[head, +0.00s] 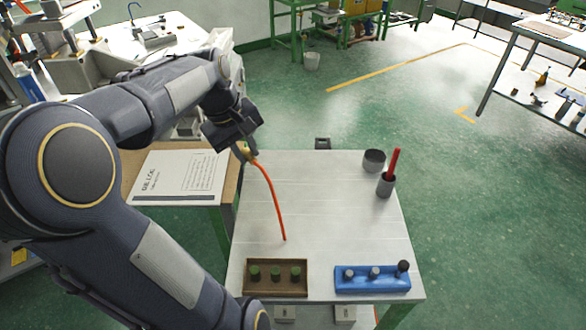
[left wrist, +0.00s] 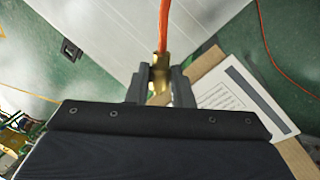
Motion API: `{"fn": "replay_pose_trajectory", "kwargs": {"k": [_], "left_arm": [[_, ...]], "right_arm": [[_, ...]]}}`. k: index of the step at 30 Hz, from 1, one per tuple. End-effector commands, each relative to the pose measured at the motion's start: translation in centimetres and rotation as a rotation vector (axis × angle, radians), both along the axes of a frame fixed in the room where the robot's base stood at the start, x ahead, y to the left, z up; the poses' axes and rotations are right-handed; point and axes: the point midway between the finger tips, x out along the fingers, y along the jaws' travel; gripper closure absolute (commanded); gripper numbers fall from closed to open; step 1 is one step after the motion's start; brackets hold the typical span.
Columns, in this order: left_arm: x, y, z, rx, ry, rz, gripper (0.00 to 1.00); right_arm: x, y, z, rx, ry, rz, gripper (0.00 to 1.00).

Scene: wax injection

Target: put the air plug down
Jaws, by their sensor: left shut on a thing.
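The air plug (left wrist: 160,72) is a brass fitting at the end of an orange hose. In the left wrist view it sits between the two fingers of my left gripper (left wrist: 160,88), which is shut on it. In the head view my left gripper (head: 246,153) is at the far left corner of the white table (head: 330,215). The orange hose (head: 272,190) runs from the gripper down across the table towards the brown block. Whether the plug touches the table I cannot tell. My right gripper is not in view.
A brown block (head: 275,290) with green-topped pieces and a blue block (head: 372,287) with grey and dark pieces stand at the table's near edge. A grey cup (head: 374,160) and a cup with a red stick (head: 392,165) stand at the right. The table's middle is mostly clear.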

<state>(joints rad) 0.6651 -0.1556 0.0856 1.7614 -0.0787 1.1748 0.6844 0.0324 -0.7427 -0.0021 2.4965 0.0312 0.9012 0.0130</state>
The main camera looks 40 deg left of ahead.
Motion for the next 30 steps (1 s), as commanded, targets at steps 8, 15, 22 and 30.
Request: {"fn": "replay_pose_trajectory", "kwargs": {"k": [8,15,22,30], "left_arm": [[6.5,-2.8,-3.1,-0.004,0.004,-0.009,1.00],[9.6,-4.1,-7.3,-0.003,0.003,-0.004,1.00],[10.9,-4.6,-9.0,-0.002,0.003,-0.002,1.00],[11.0,-4.6,-12.1,-0.001,0.002,-0.001,1.00]], "right_arm": [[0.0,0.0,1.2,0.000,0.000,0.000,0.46],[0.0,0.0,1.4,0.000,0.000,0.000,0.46],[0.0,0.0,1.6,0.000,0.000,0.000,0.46],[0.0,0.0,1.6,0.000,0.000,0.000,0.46]]}}
